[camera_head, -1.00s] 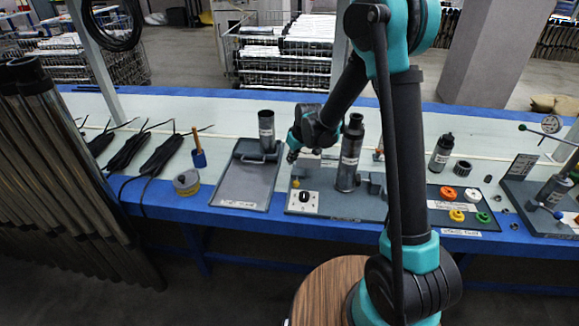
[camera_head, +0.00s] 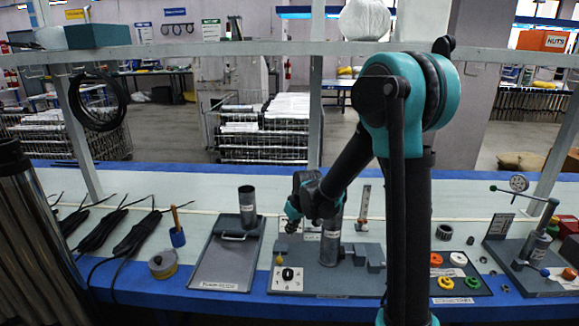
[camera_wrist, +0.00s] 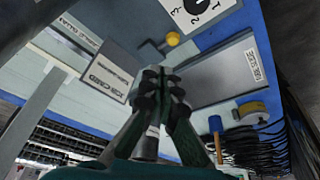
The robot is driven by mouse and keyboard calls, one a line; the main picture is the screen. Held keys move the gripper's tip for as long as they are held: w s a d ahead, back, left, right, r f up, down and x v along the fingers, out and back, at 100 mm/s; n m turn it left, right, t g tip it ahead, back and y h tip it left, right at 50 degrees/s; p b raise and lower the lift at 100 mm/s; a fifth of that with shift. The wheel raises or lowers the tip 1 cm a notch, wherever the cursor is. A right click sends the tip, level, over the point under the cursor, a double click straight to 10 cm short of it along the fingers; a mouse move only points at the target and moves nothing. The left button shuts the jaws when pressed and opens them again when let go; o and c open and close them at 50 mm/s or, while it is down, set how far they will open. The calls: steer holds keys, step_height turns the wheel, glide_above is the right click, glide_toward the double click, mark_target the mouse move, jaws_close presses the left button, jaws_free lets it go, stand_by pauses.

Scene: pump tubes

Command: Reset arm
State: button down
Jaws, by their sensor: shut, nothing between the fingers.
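My arm bends from the lower right over the blue-edged bench. My gripper (camera_head: 291,226) hangs above the grey fixture board (camera_head: 345,282), left of its upright metal tube (camera_head: 330,248). In the wrist view my gripper (camera_wrist: 162,82) has its fingertips together and nothing between them. The dial plate (camera_head: 288,279) with a black knob lies below the gripper; it also shows in the wrist view (camera_wrist: 208,14). My wrist and forearm hide part of the fixture and the top of the tube.
A grey tray (camera_head: 215,272) with an upright tube (camera_head: 248,208) stands left of the fixture. A tray of coloured rings (camera_head: 449,270) and a gauge stand (camera_head: 535,250) are to the right. A shelf rail (camera_head: 240,49) crosses behind my elbow.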

steer(key=s+d+m+t+h, duration=0.1)
steer(key=s+d+m, duration=0.6)
steer(key=s+d, duration=1.3)
steer(key=s+h, duration=0.1)
steer(key=s, duration=0.3)
steer(key=shift+d+r, duration=0.15)
steer(key=shift+r, duration=0.2)
steer(key=c, duration=2.2)
jaws_free()
